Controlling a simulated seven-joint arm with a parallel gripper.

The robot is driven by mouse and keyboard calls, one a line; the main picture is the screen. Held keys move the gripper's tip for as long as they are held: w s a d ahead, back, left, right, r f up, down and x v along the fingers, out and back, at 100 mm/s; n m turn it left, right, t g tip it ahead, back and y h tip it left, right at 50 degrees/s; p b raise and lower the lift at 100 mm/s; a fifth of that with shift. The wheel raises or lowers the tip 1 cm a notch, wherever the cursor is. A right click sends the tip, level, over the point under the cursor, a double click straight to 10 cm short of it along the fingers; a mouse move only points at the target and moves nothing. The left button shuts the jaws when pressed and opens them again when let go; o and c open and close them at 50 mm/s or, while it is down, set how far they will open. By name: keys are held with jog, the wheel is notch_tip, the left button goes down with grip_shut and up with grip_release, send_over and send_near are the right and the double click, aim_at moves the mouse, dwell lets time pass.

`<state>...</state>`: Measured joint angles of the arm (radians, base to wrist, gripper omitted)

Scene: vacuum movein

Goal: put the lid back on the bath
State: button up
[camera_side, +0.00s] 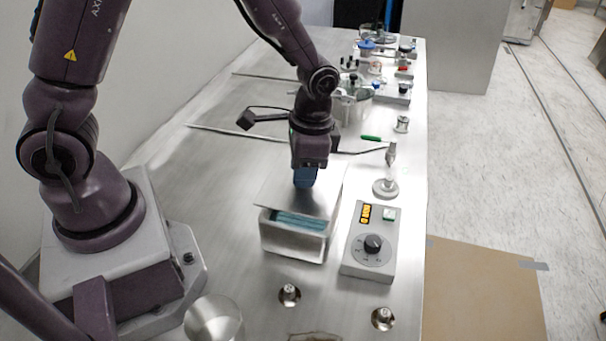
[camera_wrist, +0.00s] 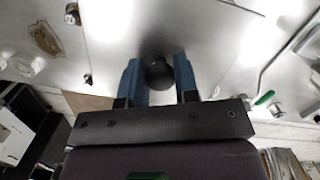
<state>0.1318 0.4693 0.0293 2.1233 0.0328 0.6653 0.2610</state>
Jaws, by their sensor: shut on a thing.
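My gripper (camera_side: 305,183) points down over the lid's middle. In the wrist view, its blue fingers (camera_wrist: 159,80) are shut on the lid's round black knob (camera_wrist: 158,75). The lid (camera_wrist: 120,28) fills the upper middle of that view.
A control box (camera_side: 370,243) with a dial and orange display stands right of the bath. A probe stand (camera_side: 385,187) is behind it. Small weights (camera_side: 289,293) and a beaker (camera_side: 213,319) are in front. More labware (camera_side: 380,65) crowds the table's far end.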

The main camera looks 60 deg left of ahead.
jog(key=shift+f, duration=0.85)
jog(key=shift+f, duration=0.6)
jog(key=o, duration=1)
jog(key=shift+r, duration=0.1)
